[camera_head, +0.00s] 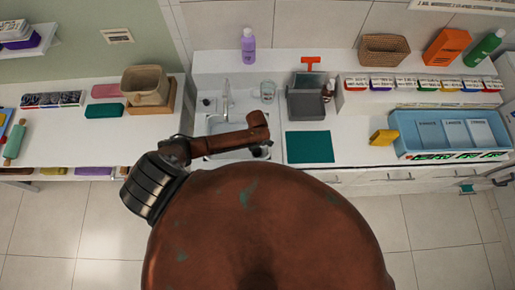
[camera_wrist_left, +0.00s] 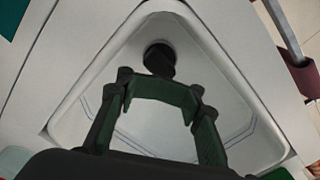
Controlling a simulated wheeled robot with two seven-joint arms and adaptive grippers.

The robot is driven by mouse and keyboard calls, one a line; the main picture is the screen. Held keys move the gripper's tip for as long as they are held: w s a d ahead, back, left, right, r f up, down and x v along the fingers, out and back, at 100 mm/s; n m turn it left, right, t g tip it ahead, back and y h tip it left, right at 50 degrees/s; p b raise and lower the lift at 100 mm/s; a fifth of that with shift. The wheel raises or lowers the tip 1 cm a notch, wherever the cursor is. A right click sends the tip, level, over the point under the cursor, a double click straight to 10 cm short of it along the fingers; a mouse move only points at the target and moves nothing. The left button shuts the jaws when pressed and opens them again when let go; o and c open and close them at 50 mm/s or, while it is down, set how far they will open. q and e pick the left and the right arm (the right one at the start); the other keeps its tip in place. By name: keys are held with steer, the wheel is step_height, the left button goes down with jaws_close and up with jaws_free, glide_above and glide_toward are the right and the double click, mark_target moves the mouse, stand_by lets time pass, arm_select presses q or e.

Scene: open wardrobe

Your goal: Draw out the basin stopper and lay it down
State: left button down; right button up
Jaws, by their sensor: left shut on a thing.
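The white basin (camera_head: 216,124) is set into the counter below the tap, and its rounded corner fills the left wrist view (camera_wrist_left: 100,80). The dark stopper (camera_wrist_left: 160,66) shows near that corner, against a dark round patch that looks like the drain. My left gripper (camera_wrist_left: 160,82), with green fingers, is shut on the stopper. I cannot tell whether the stopper is clear of the drain. In the head view my left arm reaches over the basin, its gripper (camera_head: 261,153) mostly hidden beneath it. My right gripper is not in view.
A tap (camera_head: 227,95) and a clear glass (camera_head: 268,91) stand behind the basin. A teal mat (camera_head: 309,147) lies right of it, with a grey dustpan-like tray (camera_head: 307,104) behind. A yellow sponge (camera_head: 383,137) and blue bin (camera_head: 405,130) stand farther right. Counter between mat and sponge is bare.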

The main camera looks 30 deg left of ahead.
arm_select(q)
steer(key=shift+r+p, duration=0.65)
steer(key=shift+r, duration=0.1)
stand_by(0.5)
steer(key=c, duration=1.2)
jaws_free()
steer(key=shift+c, duration=0.2)
steer(key=shift+o, duration=0.5)
steer(key=shift+o, duration=1)
steer(key=shift+r, duration=0.1)
step_height(320, 180, up, 8)
